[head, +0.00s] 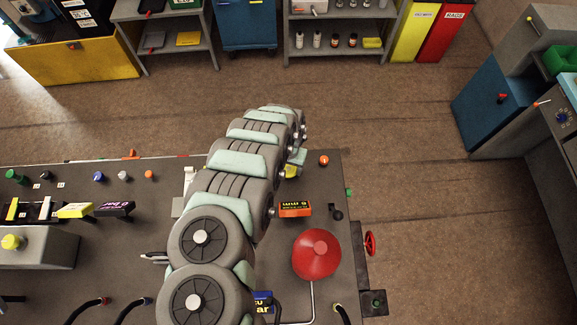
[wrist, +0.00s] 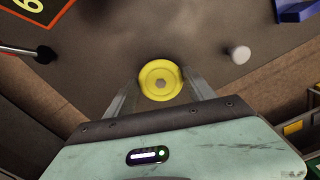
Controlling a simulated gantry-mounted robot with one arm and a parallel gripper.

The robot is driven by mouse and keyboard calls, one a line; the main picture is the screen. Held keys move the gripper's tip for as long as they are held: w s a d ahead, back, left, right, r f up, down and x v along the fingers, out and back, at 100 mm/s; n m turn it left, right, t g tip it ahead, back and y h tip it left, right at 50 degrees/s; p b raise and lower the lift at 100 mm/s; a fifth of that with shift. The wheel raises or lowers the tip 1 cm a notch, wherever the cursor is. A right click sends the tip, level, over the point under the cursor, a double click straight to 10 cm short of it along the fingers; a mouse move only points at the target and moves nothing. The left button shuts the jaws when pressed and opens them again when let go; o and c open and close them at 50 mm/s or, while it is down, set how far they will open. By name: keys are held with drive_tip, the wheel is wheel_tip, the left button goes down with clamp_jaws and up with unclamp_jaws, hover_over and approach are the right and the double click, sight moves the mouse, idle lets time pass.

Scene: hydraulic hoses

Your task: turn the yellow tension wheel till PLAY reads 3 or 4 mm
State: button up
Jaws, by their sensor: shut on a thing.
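In the head view a small yellow part (head: 291,171) shows beside my arm, which hides most of the gripper area. A small orange-framed display (head: 295,209) stands to the right of my arm; its text is too small to read surely. In the wrist view an orange-framed panel (wrist: 33,12) is cut off at the top left, showing one yellow digit, 6 or 9.
A red dome (head: 316,254) stands on the bench near its right end, with a red handwheel (head: 370,243) beyond the edge. A black-tipped lever (wrist: 45,54) and a pale peg (wrist: 238,54) flank the wheel. Hose ends and coloured caps lie to the left.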

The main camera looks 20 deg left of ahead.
drive_tip(key=m, duration=0.4)
drive_tip(key=shift+a+m, duration=0.1)
drive_tip(key=shift+m, duration=0.2)
drive_tip(key=m, duration=0.3)
drive_tip(key=shift+m, duration=0.4)
drive_tip(key=m, duration=0.4)
drive_tip(key=shift+w+a+b, duration=0.1)
drive_tip(key=shift+a+b, duration=0.05)
drive_tip(key=shift+b, duration=0.2)
drive_tip(key=shift+w+m, duration=0.1)
drive_tip(key=shift+m, duration=1.7)
drive_tip(key=o, duration=1.4)
